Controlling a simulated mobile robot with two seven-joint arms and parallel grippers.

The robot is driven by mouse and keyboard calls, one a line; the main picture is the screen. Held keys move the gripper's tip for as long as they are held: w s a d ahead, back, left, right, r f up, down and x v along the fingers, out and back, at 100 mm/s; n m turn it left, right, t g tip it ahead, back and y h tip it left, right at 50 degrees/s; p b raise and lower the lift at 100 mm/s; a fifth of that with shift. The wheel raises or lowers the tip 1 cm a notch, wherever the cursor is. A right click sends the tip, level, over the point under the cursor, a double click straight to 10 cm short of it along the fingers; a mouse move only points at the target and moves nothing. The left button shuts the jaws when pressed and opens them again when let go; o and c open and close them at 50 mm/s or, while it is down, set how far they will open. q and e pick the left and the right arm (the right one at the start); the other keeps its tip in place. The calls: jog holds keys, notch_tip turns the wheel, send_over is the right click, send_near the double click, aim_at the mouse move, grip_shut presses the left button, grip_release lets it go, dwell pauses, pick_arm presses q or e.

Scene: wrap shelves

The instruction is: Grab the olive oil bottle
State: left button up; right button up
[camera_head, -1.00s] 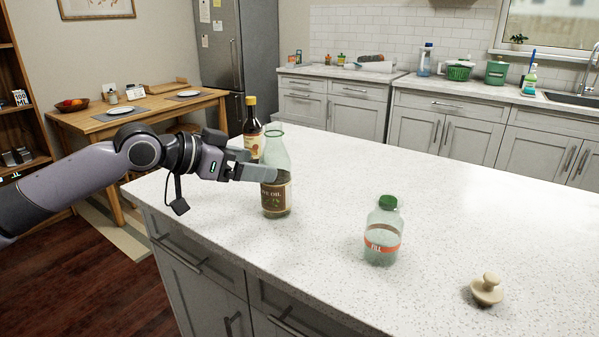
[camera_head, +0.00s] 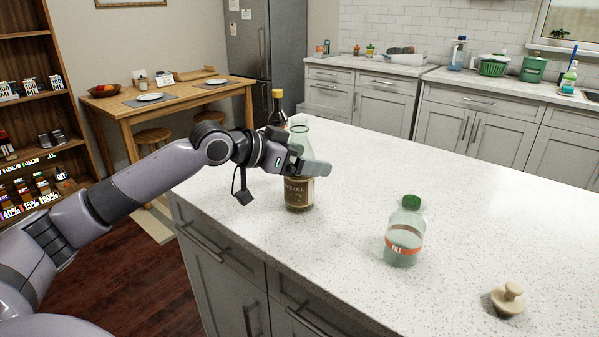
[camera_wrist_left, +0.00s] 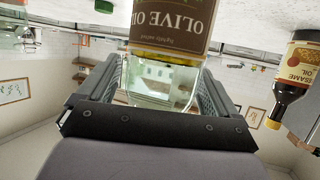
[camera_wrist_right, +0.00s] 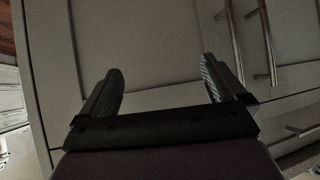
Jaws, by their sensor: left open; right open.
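The olive oil bottle (camera_head: 299,192) stands upright on the white speckled counter, clear glass with a brown label. My left gripper (camera_head: 318,169) is at the bottle's upper part and hides some of it in the head view. In the left wrist view, which is upside down, the olive oil bottle (camera_wrist_left: 172,28) reaches between the open fingers of my left gripper (camera_wrist_left: 155,85). I cannot tell whether the fingers touch the glass. My right gripper (camera_wrist_right: 162,85) is open and empty, facing grey cabinet fronts; it is not in the head view.
A dark sesame oil bottle (camera_head: 277,108) stands just behind the olive oil bottle and also shows in the left wrist view (camera_wrist_left: 293,80). A green-capped bottle (camera_head: 404,235) and a beige knobbed object (camera_head: 507,298) stand on the counter (camera_head: 470,220) to the right. The counter between them is clear.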

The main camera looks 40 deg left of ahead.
pick_arm(q)
jog(key=shift+w+d+f, duration=0.1)
jog(key=shift+w, duration=0.15)
jog(key=c, duration=1.4)
jog(key=shift+r, duration=0.25)
jog(key=shift+c, duration=0.2)
